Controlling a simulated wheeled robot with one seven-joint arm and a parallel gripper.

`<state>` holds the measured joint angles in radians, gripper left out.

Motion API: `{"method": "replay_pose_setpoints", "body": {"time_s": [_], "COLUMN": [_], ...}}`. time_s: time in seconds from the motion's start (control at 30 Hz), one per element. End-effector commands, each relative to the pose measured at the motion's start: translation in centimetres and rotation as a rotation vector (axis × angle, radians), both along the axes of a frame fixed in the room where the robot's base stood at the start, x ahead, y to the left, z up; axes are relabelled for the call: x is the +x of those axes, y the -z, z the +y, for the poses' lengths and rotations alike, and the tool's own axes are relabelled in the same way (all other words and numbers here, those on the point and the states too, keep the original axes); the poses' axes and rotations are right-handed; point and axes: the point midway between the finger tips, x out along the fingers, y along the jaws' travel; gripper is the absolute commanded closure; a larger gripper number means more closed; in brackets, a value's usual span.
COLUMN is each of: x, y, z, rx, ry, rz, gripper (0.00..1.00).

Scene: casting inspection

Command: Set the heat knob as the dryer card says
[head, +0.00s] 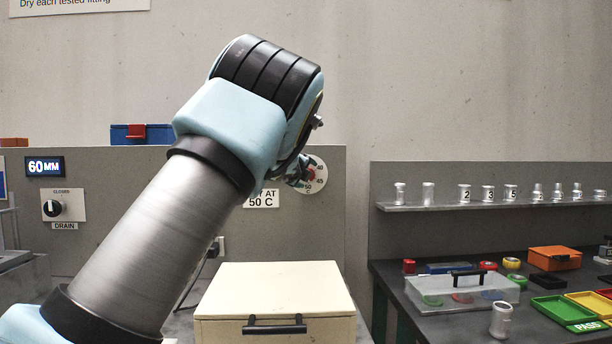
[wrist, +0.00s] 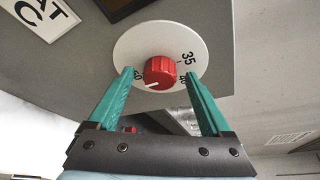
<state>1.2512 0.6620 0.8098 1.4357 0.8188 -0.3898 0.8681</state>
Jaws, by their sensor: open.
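The red heat knob (wrist: 160,70) sits at the middle of a round white dial (wrist: 135,48) in the wrist view. A white pointer mark shows on the knob's lower-left face. Dial figures 35 and 40 show at the right; another at the left is partly hidden by a finger. My gripper (wrist: 158,76) is open, its teal fingers on either side of the knob; I cannot tell whether they touch it. In the head view my arm partly covers the dial (head: 318,163). The dryer card (head: 261,199) beside it is partly covered and reads "50 C"; part shows in the wrist view (wrist: 42,18).
A cream box with a black handle (head: 270,290) stands below the panel. At the right are a shelf of metal fittings (head: 490,206) and a dark bench with trays (head: 562,309).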

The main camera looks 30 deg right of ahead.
Motion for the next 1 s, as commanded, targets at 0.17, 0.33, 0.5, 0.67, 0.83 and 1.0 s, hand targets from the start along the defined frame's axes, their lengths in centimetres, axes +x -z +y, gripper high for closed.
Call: {"method": "replay_pose_setpoints", "body": {"time_s": [0.17, 0.33, 0.5, 0.67, 0.83, 1.0], "x": [-0.1, -1.1, -3.3, -5.2, -6.7, -7.4], "y": [0.0, -0.2, -0.7, -1.3, -1.7, -2.0], "z": [0.1, 1.1, 3.1, 5.0, 6.5, 7.3], "rx": [-0.001, -0.002, -0.006, -0.004, -0.003, -0.001], "ry": [0.0, 0.0, 0.001, 0.002, 0.001, 0.0], "rz": [0.001, -0.001, 0.001, 0.001, 0.0, -0.001], "gripper": [0.17, 0.17, 0.17, 0.17, 0.17, 0.17]}}
